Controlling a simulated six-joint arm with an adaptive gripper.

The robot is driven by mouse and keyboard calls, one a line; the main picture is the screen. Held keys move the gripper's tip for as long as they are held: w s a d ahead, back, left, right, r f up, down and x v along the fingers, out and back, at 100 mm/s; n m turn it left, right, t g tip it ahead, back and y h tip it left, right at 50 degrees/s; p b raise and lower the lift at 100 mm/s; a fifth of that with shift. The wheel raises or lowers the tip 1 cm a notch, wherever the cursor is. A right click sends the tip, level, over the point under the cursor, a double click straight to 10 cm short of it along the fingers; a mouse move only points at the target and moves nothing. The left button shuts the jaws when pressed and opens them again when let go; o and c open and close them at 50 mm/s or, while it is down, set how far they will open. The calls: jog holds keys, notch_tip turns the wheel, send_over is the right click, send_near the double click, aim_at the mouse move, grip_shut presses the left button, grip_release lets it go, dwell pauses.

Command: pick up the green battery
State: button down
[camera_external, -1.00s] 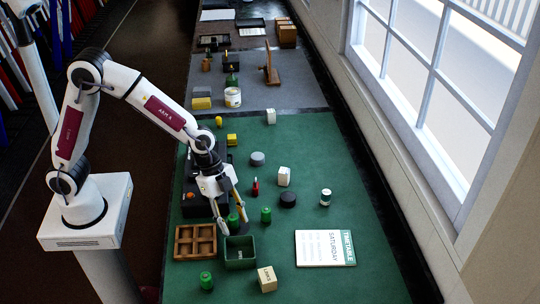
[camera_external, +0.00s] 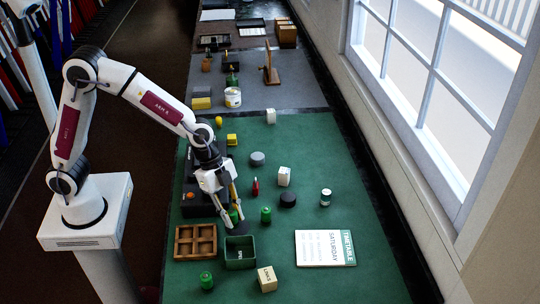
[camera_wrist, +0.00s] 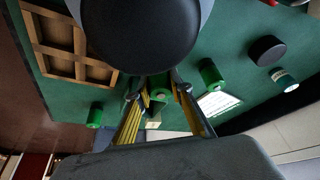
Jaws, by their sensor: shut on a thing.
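A green battery (camera_external: 234,215) stands between the fingers of my gripper (camera_external: 233,222), just behind the open green box (camera_external: 239,262). In the wrist view my gripper (camera_wrist: 160,95) has its yellow-lined fingers on either side of the battery (camera_wrist: 161,93), closed on it. Its lower part is partly hidden by the fingers. I cannot tell any gap between the battery and the mat. A second green battery (camera_external: 266,215) stands to the right, and a third (camera_external: 206,281) stands at the front left.
A brown wooden compartment tray (camera_external: 196,241) lies left of the green box. A cream block (camera_external: 267,279) and a timetable card (camera_external: 325,248) lie to the right. A black puck (camera_external: 288,200) and a small red item (camera_external: 255,187) are behind. The front right mat is clear.

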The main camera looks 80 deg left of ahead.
aim_at(231, 213)
jog(key=shift+r, duration=3.95)
jog(key=shift+d, duration=0.1)
jog(key=shift+s+d, duration=0.1)
jog(key=shift+d, duration=0.1)
jog(key=w+d+f, duration=0.1)
jog(key=w+d, duration=0.1)
jog(key=d, duration=0.7)
jog(key=w+d, duration=0.3)
jog(key=d, duration=0.7)
jog(key=shift+w+d+r+n+t+y, duration=0.1)
jog(key=shift+w+r+n+t+y, duration=0.2)
jog(key=shift+w+r+n, duration=0.55)
jog(key=shift+w+r+n+t+y, duration=0.15)
jog(key=shift+w+r+n+y, duration=0.15)
jog(key=shift+n, duration=1)
jog(key=shift+w+d+r+n+t+y, duration=0.1)
jog(key=shift+w+r+n+t+y, duration=0.3)
jog(key=shift+n, duration=0.65)
jog(key=shift+w+r, duration=0.1)
jog(key=shift+r, duration=0.1)
